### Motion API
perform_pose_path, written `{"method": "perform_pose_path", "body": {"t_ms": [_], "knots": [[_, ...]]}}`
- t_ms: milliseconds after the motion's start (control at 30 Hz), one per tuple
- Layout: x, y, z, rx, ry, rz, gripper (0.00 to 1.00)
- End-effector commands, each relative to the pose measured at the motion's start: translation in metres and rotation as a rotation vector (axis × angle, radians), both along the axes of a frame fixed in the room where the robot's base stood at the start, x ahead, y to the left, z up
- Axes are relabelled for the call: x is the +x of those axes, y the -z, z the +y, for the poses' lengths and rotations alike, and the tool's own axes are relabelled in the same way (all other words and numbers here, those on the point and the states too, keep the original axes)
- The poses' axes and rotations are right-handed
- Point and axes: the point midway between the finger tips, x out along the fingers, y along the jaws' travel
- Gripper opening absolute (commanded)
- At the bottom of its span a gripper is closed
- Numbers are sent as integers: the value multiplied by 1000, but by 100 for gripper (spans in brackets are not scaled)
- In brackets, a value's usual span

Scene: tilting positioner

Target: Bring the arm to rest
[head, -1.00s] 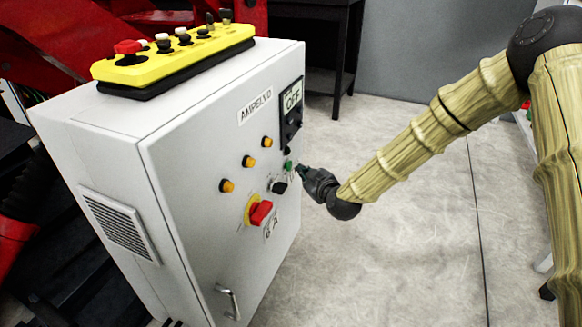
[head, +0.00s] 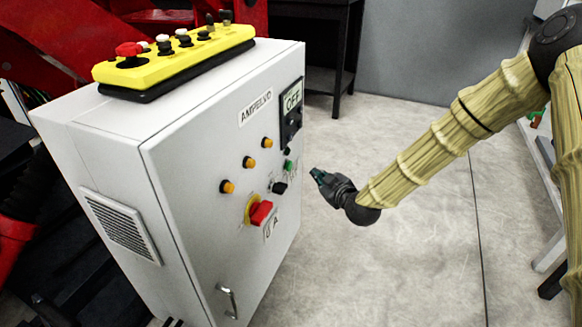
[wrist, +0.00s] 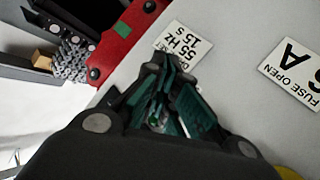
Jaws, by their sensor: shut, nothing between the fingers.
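My gripper (head: 316,173) is shut and empty. In the head view it hangs in the air a short way right of the front of the white control cabinet (head: 190,190), apart from it. My arm reaches in from the upper right. In the wrist view the closed dark green fingers (wrist: 168,85) point at the pale panel face. The cabinet front carries a green button (head: 288,165), a black knob (head: 279,188), a red rotary switch (head: 261,212) on a yellow plate and several amber lamps (head: 249,162). The small display (head: 292,99) reads OFF.
A yellow control box (head: 175,58) with a red mushroom button lies on the cabinet top. A door handle (head: 228,300) sticks out low on the cabinet front. A black table (head: 340,60) stands behind. The concrete floor (head: 400,270) right of the cabinet is clear.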

Motion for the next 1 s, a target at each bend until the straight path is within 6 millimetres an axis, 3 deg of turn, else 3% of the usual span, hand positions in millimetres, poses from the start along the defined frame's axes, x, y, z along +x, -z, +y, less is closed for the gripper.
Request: {"method": "perform_pose_path", "body": {"t_ms": [300,467,667,800,1000], "knots": [[-1,2,0,0,0,4,0],[-20,33,-6,9,14,83,0],[-84,117,-28,40,81,322,0],[-140,173,-49,59,153,502,0],[-228,238,-84,72,287,751,0]]}}
